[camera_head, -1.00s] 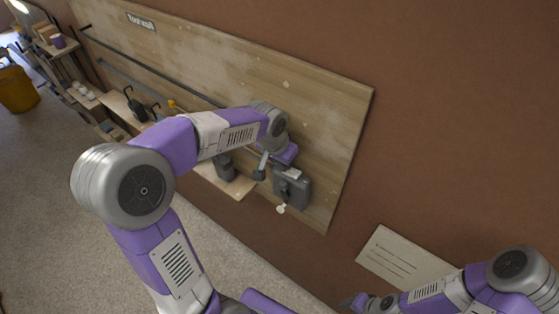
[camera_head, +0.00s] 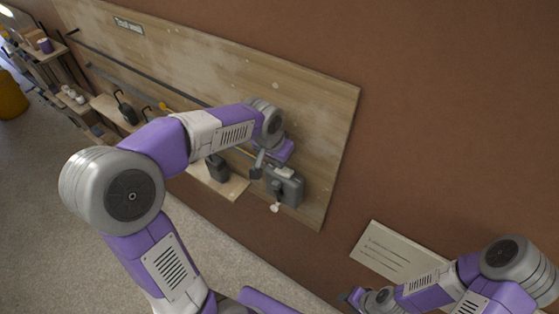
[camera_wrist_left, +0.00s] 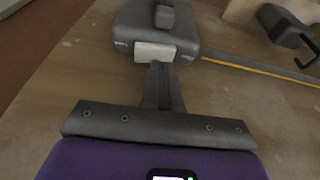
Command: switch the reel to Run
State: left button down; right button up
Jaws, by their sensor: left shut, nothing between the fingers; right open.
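The reel (camera_head: 286,190) is a dark grey box on the wooden wall board, near its lower right corner. A pale rocker or slider switch (camera_wrist_left: 155,52) sits on its near edge in the left wrist view, with small lettering on either side that I cannot read surely. My left gripper (camera_wrist_left: 160,68) is shut and empty, its fingertips right at the pale switch; I cannot tell whether they touch. My right gripper (camera_head: 352,297) is open, low at the right, away from the reel.
The wooden board (camera_head: 225,75) carries a long dark rail and a "Tool wall" sign (camera_head: 128,25). A small shelf (camera_head: 222,184) and hanging tools are left of the reel. A written card (camera_head: 395,252) is on the brown wall near my right arm. A yellow bin (camera_head: 10,97) stands far left.

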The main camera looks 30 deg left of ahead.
aim_at(277, 171)
pick_arm(q)
jog(key=r, duration=0.1)
jog(key=r+p, duration=0.2)
jog(key=shift+a+r, duration=0.25)
jog(key=shift+r, duration=0.05)
jog(key=s+a+r+b, duration=0.1)
jog(key=s+a+r, duration=0.1)
jog(key=r, duration=0.6)
jog(key=shift+s+a, duration=0.15)
jog(key=shift+a, duration=0.65)
